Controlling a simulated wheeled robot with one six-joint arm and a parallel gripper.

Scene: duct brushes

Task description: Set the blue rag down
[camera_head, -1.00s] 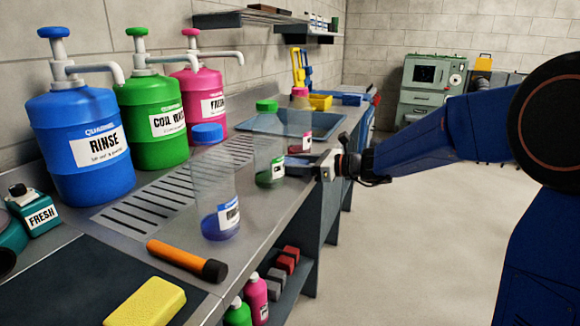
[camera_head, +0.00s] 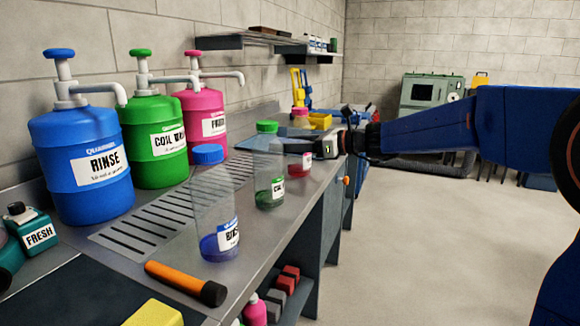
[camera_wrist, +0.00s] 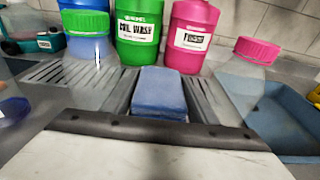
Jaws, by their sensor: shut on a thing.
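The blue rag (camera_wrist: 158,95) is a folded block between my gripper's two fingers in the wrist view. My gripper (camera_wrist: 160,108) is shut on it. In the head view my gripper (camera_head: 300,146) reaches in from the right over the bench, behind the clear green-capped bottle (camera_head: 268,190). The rag cannot be made out clearly there. In the wrist view the green-capped bottle (camera_wrist: 87,22) is left of the rag and the pink-capped bottle (camera_wrist: 257,50) is right of it. The gap under the rag cannot be judged.
Blue (camera_head: 82,165), green (camera_head: 156,140) and pink (camera_head: 206,115) pump jugs line the wall. The slotted drain area (camera_head: 150,220) has bare room.

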